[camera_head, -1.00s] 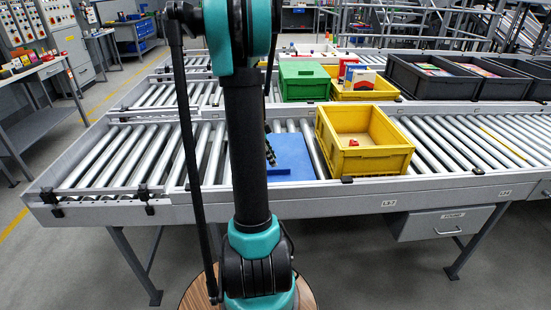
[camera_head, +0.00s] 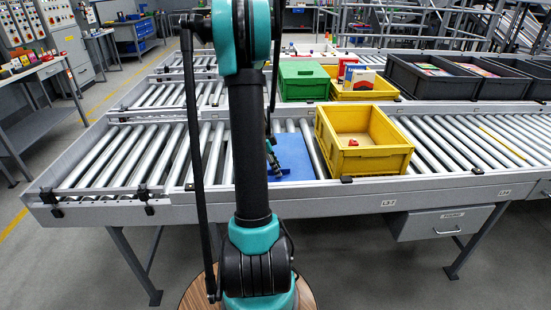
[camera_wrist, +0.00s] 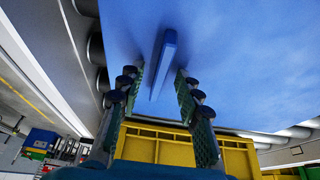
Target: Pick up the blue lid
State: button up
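The blue lid (camera_head: 297,163) lies flat on the roller conveyor, left of the front yellow crate, partly hidden by my arm. In the wrist view the blue lid (camera_wrist: 235,70) fills the upper part, with a raised bar-shaped handle (camera_wrist: 164,62) in its middle. My gripper (camera_wrist: 159,78) is open, with one finger on each side of the handle and a gap on both sides. In the head view my gripper (camera_head: 273,158) is low over the lid, mostly behind my arm.
The front yellow crate (camera_head: 388,163) stands close to the lid's right and holds a small red object. A green box (camera_head: 303,82), another yellow crate (camera_head: 365,95) and dark crates (camera_head: 435,88) stand behind. Rollers (camera_head: 130,155) to the left are clear.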

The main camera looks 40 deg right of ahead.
jog(key=shift+f, duration=0.15)
grip_shut()
dwell(0.4)
